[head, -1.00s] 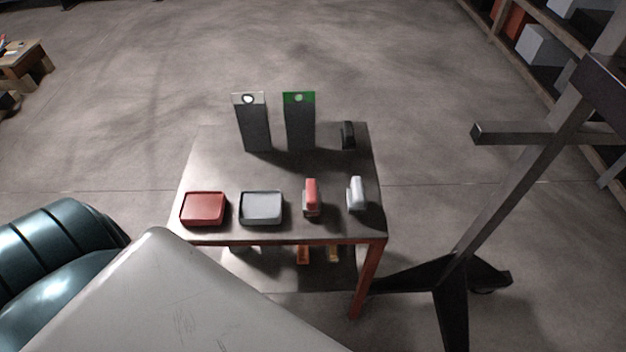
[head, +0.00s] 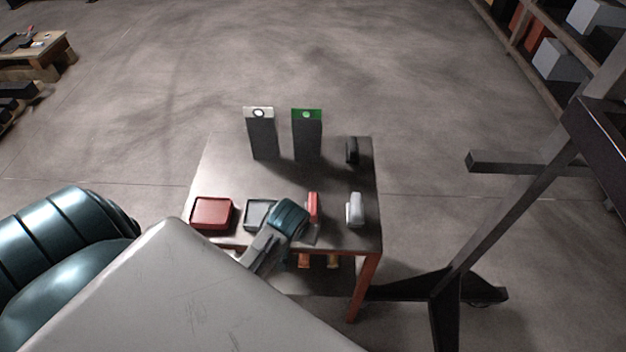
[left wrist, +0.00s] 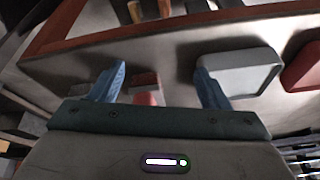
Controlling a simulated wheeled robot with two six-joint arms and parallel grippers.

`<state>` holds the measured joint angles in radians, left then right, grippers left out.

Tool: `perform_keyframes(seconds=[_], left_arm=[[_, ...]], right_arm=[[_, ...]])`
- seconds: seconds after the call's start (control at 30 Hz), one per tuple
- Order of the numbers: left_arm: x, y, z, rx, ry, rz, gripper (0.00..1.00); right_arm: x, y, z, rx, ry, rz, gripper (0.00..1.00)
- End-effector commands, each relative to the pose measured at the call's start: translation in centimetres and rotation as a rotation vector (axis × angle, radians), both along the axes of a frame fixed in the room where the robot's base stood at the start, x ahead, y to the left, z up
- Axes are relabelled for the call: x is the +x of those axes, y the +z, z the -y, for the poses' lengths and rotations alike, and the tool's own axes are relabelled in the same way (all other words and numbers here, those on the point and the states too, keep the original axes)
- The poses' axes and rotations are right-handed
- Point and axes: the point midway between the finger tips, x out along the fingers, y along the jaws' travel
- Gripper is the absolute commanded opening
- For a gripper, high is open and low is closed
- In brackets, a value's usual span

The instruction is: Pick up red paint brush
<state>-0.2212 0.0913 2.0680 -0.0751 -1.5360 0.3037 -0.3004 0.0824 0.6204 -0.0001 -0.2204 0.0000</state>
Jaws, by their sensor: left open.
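The red paint brush (head: 313,206) is near the front of the table, partly hidden by my left arm in the head view. In the left wrist view a red part of it (left wrist: 146,98) shows between the two blue fingers. My left gripper (left wrist: 160,70) is open, with its fingers apart on either side of the brush and nothing held. In the head view my teal wrist is just left of the brush and hides the fingertips. I cannot tell whether the fingers touch it. My right gripper is not in view.
A grey tray (head: 254,211), partly behind my wrist, and a red tray (head: 212,213) lie to the left. A white brush (head: 355,209) stands to the right. Two dark upright panels (head: 262,137) (head: 307,139) and a small black object (head: 352,151) are at the back.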

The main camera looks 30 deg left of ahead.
Motion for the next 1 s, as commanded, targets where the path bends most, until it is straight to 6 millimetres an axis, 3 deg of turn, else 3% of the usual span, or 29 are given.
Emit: perform_keyframes(seconds=[0.03, 0.2, 0.37, 0.7, 1.0], left_arm=[[1.6, 1.6, -0.1, -0.006, 0.041, 0.019, 0.70], [5.1, 5.5, -0.3, -0.024, 0.173, 0.053, 0.70], [6.6, 7.3, -0.5, -0.036, 0.247, 0.068, 0.70], [8.4, 3.2, -1.5, -0.037, 0.258, 0.067, 0.70], [9.1, 1.2, -1.7, -0.038, 0.257, 0.066, 0.70]], right_arm=[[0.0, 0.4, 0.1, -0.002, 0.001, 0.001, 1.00], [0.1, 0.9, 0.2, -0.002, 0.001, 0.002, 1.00], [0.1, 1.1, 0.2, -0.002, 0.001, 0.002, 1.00], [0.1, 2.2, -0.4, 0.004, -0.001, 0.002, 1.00], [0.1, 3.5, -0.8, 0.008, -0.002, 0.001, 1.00]])
